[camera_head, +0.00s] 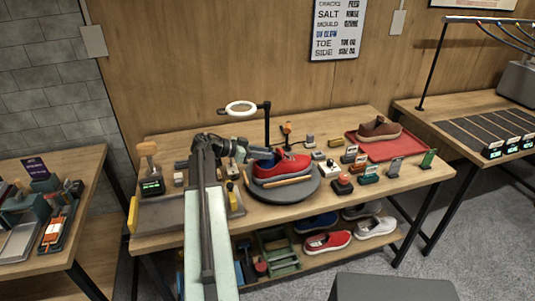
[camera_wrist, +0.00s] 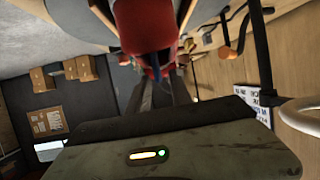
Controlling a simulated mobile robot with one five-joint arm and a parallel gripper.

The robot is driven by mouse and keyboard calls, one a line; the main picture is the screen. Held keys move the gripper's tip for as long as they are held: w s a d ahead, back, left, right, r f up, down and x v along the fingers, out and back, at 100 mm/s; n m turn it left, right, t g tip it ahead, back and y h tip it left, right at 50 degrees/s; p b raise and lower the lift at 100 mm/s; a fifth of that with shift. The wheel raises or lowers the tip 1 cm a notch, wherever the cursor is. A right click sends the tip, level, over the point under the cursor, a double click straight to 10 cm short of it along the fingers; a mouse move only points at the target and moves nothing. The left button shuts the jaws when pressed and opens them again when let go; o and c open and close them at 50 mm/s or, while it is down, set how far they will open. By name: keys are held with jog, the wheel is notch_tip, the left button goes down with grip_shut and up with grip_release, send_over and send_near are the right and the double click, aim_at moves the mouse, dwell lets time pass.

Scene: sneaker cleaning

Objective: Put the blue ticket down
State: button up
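A red sneaker (camera_head: 290,164) with a pale sole sits on the round grey turntable (camera_head: 300,189). My gripper (camera_head: 262,154) is at the sneaker's left end, small and partly lost against it. A blue patch (camera_head: 266,163) shows there; I cannot tell whether it is the ticket, part of the shoe or part of my gripper. No blue ticket can be made out for certain.
Several small card stands, including a teal-based one (camera_head: 369,172) and a green one (camera_head: 428,159), stand right of the turntable. A brown shoe (camera_head: 379,129) lies on a red tray (camera_head: 410,147). A ring lamp (camera_head: 241,108) rises behind.

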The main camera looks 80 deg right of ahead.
jog(key=p+v, duration=0.3)
jog(key=v, duration=0.7)
jog(key=shift+w+a, duration=0.2)
jog(key=shift+a, duration=0.05)
